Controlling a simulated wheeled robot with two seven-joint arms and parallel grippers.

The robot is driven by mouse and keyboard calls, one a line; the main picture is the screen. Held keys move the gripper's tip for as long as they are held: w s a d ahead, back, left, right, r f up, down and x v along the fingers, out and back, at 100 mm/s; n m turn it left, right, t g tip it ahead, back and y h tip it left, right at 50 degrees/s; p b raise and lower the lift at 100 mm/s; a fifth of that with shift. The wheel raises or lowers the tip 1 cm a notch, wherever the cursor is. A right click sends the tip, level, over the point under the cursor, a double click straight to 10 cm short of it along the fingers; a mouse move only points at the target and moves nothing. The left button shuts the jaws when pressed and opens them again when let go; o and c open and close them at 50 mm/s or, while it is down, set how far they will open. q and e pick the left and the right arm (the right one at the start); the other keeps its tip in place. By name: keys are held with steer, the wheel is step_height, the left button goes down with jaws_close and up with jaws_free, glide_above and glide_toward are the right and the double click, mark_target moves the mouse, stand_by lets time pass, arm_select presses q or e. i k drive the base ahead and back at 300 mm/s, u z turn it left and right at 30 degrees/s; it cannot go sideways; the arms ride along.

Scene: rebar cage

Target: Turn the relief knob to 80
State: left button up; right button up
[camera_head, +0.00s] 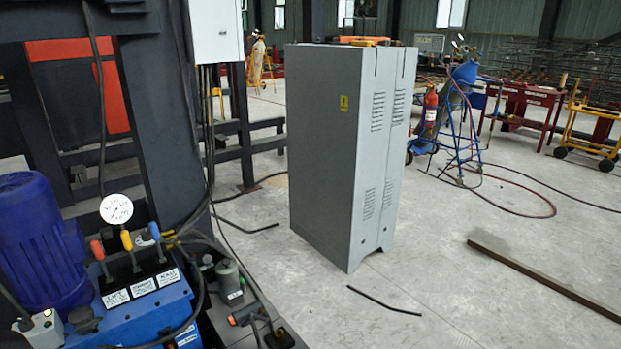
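A blue hydraulic unit (150,316) stands at the lower left. A dark round knob (85,321) sits on its left part, beside a small grey box; it may be the relief knob, but I cannot read any scale or setting on it. A white round pressure gauge (116,209) stands above the unit; its numbers are too small to read surely. Three levers with a red (97,250), a yellow (127,240) and a blue (154,231) handle rise behind white labels. Neither of my grippers is in view.
A blue motor (42,243) stands left of the levers. Black hoses and a grey cylindrical device (229,280) lie to their right. A tall grey cabinet (330,150) stands mid-floor. A steel bar (545,282) and loose hoses lie on the otherwise open concrete floor.

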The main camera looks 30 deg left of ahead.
mark_target(146, 235)
steer(key=u, duration=0.2)
steer(key=i, duration=2.6)
steer(key=u, duration=1.5)
steer(key=i, duration=1.5)
steer(key=u, duration=1.45)
steer(key=i, duration=0.4)
steer(key=u, duration=0.15)
